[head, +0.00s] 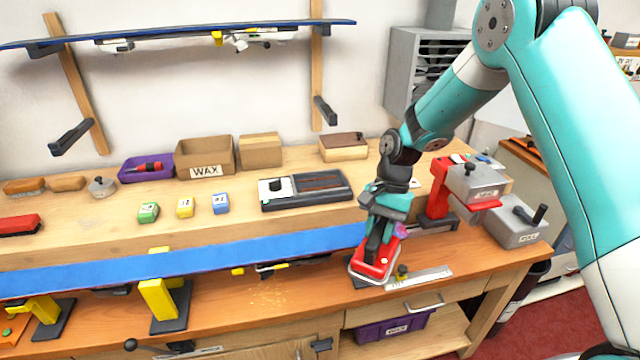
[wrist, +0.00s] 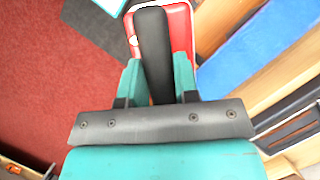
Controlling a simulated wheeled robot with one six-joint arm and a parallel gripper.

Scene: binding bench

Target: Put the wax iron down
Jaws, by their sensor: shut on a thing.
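The wax iron, red with a pale rim (head: 372,268), is at the right end of the blue board in the head view. My gripper (head: 379,236) is above it, shut on its dark handle. In the wrist view the iron's black handle (wrist: 152,45) stands between the two teal fingers of my gripper (wrist: 158,82), with the red body (wrist: 182,28) beyond. I cannot tell whether the iron touches the bench or hangs just above it. The fingers hide part of the iron.
The blue board (head: 220,258) lies along the front on yellow supports (head: 165,300). A grey and black tray (head: 306,189) and small coloured blocks (head: 185,207) sit behind it. A red vise (head: 440,190) and grey box (head: 518,222) stand right.

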